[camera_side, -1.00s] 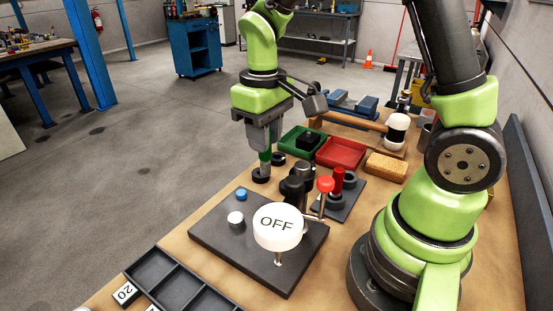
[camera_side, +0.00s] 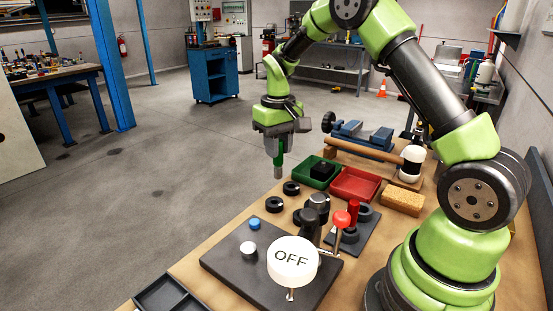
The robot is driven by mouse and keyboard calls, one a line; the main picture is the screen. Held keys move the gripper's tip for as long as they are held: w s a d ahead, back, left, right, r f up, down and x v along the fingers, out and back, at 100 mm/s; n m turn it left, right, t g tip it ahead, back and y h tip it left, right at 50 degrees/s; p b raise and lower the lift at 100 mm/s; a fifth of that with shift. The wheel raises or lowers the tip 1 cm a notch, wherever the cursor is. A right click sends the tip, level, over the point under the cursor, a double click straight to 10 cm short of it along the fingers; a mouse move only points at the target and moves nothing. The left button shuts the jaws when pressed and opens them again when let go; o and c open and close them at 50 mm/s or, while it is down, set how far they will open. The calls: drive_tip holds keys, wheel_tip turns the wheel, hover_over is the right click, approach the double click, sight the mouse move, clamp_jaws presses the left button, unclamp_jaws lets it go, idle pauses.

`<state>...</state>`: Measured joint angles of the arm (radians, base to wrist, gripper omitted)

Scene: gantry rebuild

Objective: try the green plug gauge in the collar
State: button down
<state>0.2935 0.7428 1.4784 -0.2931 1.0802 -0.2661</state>
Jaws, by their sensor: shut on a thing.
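My gripper (camera_side: 275,144) is shut on the green plug gauge (camera_side: 279,159), which hangs upright with its grey tip pointing down. The tip is clear of everything and appears above the table. A black collar (camera_side: 274,205) lies flat on the table below it. A second black ring (camera_side: 291,188) lies just behind and to the right. The two rings look alike. The gauge's upper end is hidden between the jaws.
A dark plate (camera_side: 225,264) carries buttons and a white OFF disc (camera_side: 292,260). A red-handled piece (camera_side: 353,211) stands nearby.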

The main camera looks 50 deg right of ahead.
drive_tip(key=w+d+f+m, duration=0.1)
drive_tip(key=d+f+m, duration=0.1)
drive_tip(key=d, duration=0.6)
drive_tip(key=shift+w+d+f, duration=0.15)
drive_tip(key=shift+w+f, duration=0.05)
drive_tip(key=shift+f, duration=0.25)
drive_tip(key=shift+f, duration=0.1)
drive_tip(key=shift+f, duration=1.9)
drive_tip(key=shift+f, duration=1)
idle(0.4)
wheel_tip(320, 180, up, 6)
idle(1.0)
